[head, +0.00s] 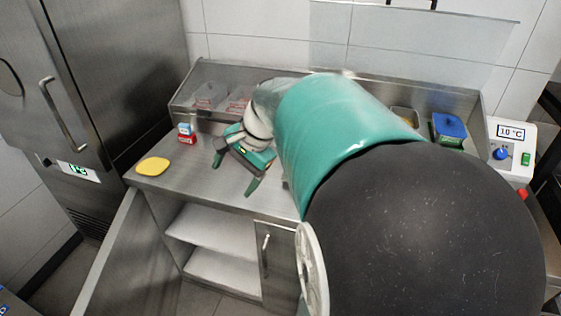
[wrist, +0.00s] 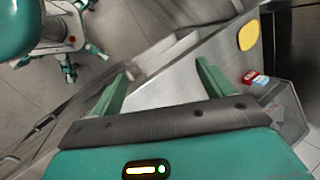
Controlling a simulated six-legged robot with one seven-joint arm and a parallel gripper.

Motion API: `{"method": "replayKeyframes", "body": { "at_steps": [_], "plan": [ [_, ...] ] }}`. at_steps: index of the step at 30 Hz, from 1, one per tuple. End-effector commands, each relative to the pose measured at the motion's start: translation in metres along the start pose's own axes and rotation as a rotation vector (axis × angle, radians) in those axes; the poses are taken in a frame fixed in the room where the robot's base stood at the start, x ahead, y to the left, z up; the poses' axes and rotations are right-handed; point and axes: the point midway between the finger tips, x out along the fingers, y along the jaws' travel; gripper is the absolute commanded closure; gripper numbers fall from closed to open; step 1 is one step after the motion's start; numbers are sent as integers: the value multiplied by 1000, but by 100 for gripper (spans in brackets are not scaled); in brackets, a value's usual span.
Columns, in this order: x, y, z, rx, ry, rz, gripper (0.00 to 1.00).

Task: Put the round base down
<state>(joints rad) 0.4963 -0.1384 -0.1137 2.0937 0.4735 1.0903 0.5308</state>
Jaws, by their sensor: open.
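A flat yellow disc, likely the round base (head: 152,166), lies on the left end of the steel counter (head: 190,171). In the wrist view the round base (wrist: 248,35) shows near the upper right, by the counter's edge. My gripper (head: 234,169) hangs over the counter's front part, to the right of the disc and apart from it. Its two green fingers are spread with nothing between them, as the wrist view also shows (wrist: 163,82). My arm hides the middle and right of the counter.
A small red, white and blue box (head: 186,134) stands behind the disc. Clear-sided bins (head: 210,95) line the counter's back. A blue-lidded container (head: 449,128) and a display reading 10 °C (head: 511,132) are at right. An open cabinet with shelves (head: 215,232) is below.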

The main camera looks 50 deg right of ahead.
Motion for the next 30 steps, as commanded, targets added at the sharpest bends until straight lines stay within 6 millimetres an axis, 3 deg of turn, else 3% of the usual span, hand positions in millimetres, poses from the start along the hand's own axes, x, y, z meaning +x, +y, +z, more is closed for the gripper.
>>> {"method": "replayKeyframes", "body": {
  "at_steps": [1,7,12,15,19,23,30],
  "plan": [
    [1,2,-28,126,-18,-15,20],
    [0,22,-130,614,-100,-108,20],
    [-1,62,-217,995,-171,-201,20],
    [-2,85,-253,1155,-207,-246,20],
    [-3,102,-276,1262,-234,-281,20],
    [5,102,-280,1281,-241,-285,20],
    [47,86,-278,1278,-241,-282,20]
  ]
}}
